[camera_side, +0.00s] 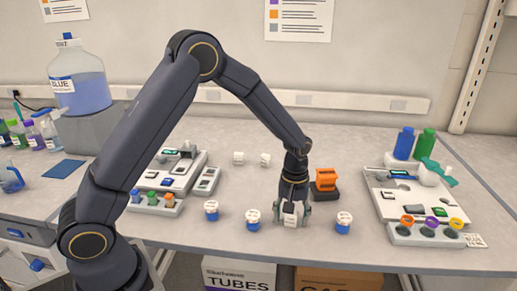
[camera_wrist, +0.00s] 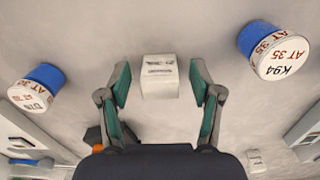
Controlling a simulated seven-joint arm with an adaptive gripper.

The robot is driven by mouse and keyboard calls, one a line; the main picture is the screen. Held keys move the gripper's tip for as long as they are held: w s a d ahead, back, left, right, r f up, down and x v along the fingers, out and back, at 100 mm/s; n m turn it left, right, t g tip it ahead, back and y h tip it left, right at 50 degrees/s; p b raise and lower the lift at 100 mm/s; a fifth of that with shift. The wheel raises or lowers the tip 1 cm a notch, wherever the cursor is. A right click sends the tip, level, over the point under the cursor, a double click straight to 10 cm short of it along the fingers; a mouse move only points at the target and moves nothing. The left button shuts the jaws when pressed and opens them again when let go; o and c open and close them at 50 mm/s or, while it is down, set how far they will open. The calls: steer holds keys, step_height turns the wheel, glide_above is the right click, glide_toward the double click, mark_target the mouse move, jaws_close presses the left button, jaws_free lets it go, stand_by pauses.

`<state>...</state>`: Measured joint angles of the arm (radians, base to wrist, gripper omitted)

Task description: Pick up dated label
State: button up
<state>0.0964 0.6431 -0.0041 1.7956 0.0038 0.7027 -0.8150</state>
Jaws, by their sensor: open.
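A small white block with dark print (camera_wrist: 159,76) stands on the bench between my fingertips, with a gap to each finger. Its print is too small to read, so I cannot tell whether it is the dated label. In the side view this white block (camera_side: 290,219) shows low between the fingers. My gripper (camera_wrist: 159,84) is open, pointing down over it; it also shows in the side view (camera_side: 292,210). Two similar white blocks stand further back, one on the left (camera_side: 238,158) and one on the right (camera_side: 265,160).
Blue jars with white lids stand left (camera_side: 252,220) and right (camera_side: 344,222) of my gripper, and another jar (camera_side: 211,210) is further left. An orange device (camera_side: 326,180) is close behind. A white tray station (camera_side: 375,180) is at right. The bench front edge is near.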

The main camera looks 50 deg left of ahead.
steer(key=shift+c, duration=0.2)
steer(key=c, duration=0.8)
steer(key=shift+r, duration=0.5)
step_height(320, 180, up, 2)
steer(key=shift+r, duration=0.25)
steer(key=s+a+r, duration=0.1)
steer(key=s+r, duration=0.8)
steer(key=s, duration=0.4)
steer(key=w+a+f+m, duration=0.1)
steer(key=w+f+m, duration=0.1)
steer(key=w+m, duration=0.2)
steer(key=w+a+f+m, duration=0.1)
steer(key=w+a+m, duration=0.1)
steer(key=w+m, duration=0.2)
steer(key=w, duration=0.3)
steer(key=shift+a+f, duration=0.15)
steer(key=shift+f, duration=0.25)
